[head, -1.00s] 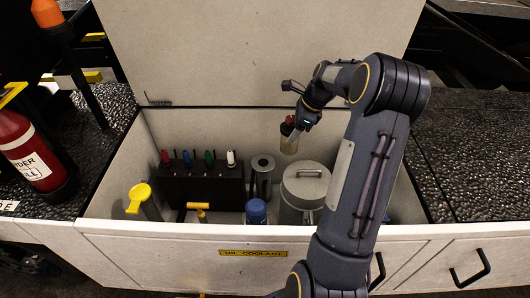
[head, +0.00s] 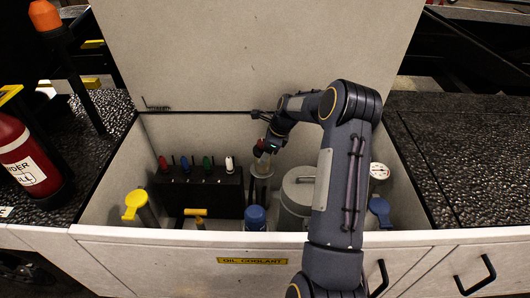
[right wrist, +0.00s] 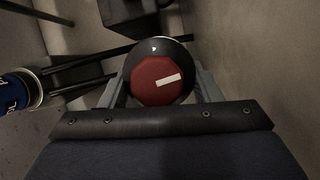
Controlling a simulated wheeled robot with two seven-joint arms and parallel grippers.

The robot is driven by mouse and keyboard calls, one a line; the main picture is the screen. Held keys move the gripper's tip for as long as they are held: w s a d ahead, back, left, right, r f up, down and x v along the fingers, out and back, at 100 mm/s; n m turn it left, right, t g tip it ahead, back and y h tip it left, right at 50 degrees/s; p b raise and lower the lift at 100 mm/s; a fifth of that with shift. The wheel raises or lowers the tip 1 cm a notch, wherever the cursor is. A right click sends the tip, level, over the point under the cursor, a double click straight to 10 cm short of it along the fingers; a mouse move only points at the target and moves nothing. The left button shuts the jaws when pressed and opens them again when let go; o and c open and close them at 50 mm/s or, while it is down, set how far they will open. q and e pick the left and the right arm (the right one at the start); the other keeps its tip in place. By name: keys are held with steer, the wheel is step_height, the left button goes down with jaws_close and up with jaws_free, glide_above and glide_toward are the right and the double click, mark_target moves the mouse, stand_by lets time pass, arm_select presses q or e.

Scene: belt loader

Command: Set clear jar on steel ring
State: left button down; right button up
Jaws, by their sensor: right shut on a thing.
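My right gripper (head: 268,150) is shut on the clear jar (head: 262,166), which has a red lid. In the right wrist view the round red lid (right wrist: 158,82) with a white mark sits between the fingers. The steel ring (head: 260,188) tops a grey upright stand inside the bin, between the black rack and the large grey can. The jar is directly over the ring in the head view and covers part of it. I cannot tell whether they touch. My left gripper is not in view.
A black rack (head: 202,193) with coloured-top pieces stands left of the ring. The bin's front wall (head: 180,240) and raised lid (head: 250,50) bound the space.

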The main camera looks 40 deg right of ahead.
steer(key=shift+r, duration=0.15)
steer(key=o, duration=1.2)
steer(key=shift+o, duration=0.2)
